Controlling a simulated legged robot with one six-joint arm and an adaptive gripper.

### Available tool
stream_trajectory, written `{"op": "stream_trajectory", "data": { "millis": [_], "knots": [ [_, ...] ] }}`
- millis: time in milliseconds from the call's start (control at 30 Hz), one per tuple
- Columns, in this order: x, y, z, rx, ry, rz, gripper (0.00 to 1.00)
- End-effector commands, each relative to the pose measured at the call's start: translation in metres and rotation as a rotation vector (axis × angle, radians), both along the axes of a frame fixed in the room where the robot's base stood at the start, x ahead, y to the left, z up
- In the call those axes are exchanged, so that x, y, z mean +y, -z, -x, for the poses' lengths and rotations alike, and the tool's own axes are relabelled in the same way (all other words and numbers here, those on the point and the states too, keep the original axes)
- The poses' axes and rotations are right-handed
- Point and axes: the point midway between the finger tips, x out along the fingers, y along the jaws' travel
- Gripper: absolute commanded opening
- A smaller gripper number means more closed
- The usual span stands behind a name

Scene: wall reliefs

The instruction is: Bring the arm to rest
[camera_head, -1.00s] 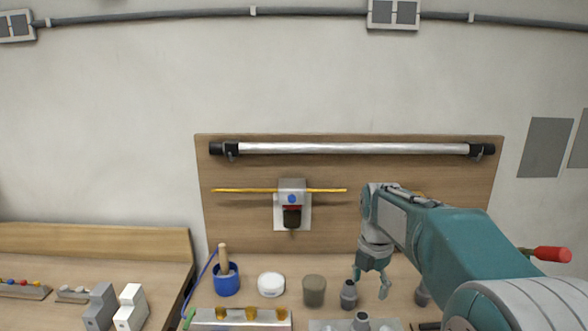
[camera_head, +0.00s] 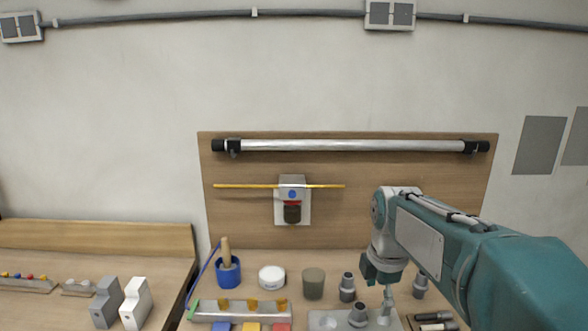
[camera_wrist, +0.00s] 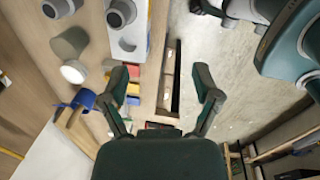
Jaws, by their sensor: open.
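My teal arm reaches in from the right in the head view. My gripper (camera_head: 386,300) hangs pointing down over the right part of the bench, close to a grey plate (camera_head: 322,318) with dark grey fittings. In the wrist view my gripper (camera_wrist: 207,84) has its two fingers spread wide with nothing between them. Beyond the fingers the wrist view shows the bench edge and the floor. In the head view the fingers are partly hidden and blend with the fittings behind.
A blue cup (camera_head: 228,273), a white round tub (camera_head: 272,278) and a grey-brown cup (camera_head: 313,283) stand on the bench. Grey fittings (camera_head: 347,287) stand near my gripper. A wooden panel (camera_head: 240,220) carries a silver tube (camera_head: 350,145).

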Motion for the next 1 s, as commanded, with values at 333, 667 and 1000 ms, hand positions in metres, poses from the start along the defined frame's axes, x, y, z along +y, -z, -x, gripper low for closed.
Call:
{"op": "stream_trajectory", "data": {
  "millis": [333,667,1000],
  "knots": [
    [0.001,-0.015,0.085,-0.144,0.678,-0.135,0.81],
    [0.002,0.002,0.160,-0.247,1.338,-0.372,0.81],
    [0.002,0.019,0.190,-0.266,1.653,-0.521,0.81]
  ]
}}
